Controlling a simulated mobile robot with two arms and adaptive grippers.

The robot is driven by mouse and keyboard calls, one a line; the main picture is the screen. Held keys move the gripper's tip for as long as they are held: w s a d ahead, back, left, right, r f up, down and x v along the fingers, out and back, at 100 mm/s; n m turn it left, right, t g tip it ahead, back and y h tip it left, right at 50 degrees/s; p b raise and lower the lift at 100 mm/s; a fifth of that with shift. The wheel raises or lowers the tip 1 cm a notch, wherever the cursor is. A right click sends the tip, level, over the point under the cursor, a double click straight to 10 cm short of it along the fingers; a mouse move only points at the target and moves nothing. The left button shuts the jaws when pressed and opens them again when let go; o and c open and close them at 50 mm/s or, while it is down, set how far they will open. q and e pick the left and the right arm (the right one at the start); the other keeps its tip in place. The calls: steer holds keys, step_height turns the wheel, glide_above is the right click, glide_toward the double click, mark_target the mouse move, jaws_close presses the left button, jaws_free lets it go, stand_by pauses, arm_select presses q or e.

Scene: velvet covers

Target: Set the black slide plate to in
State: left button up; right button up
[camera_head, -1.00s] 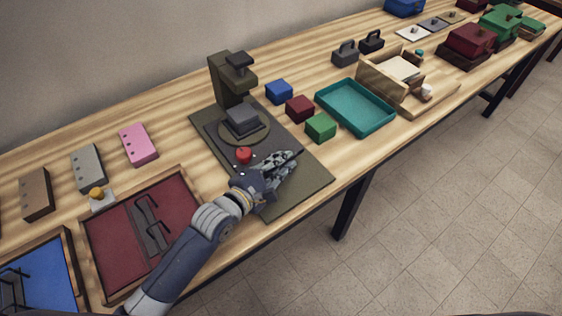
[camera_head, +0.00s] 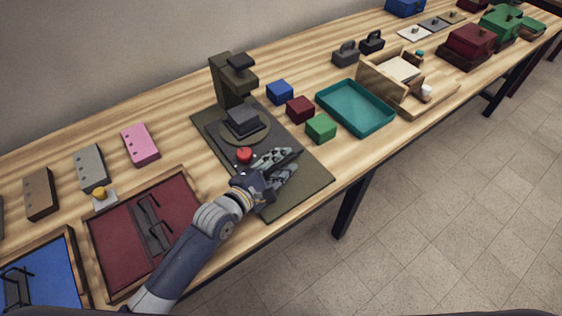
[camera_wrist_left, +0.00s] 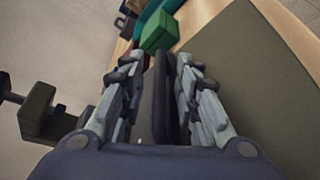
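The olive press (camera_head: 233,85) stands on an olive base (camera_head: 305,188) at the table's middle. The black slide plate (camera_head: 217,142) lies on that base, with a round disc and a dark grey block (camera_head: 242,121) on it. A red knob (camera_head: 244,155) sits at its near left side. My left gripper (camera_head: 286,162) is over the plate's near end, its fingers apart and hiding part of it. In the left wrist view a dark bar (camera_wrist_left: 160,105) shows between the open fingers (camera_wrist_left: 161,75); I cannot tell whether they touch it. My right gripper is not in view.
Blue (camera_head: 280,92), dark red (camera_head: 300,109) and green (camera_head: 321,128) blocks stand right of the press, beside a teal tray (camera_head: 352,126). A dark red framed panel (camera_head: 110,240) lies at the left. The table's front edge runs just below my gripper.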

arm_select(q)
steer(key=v, duration=1.2)
steer(key=shift+r, duration=0.1)
stand_by(0.4)
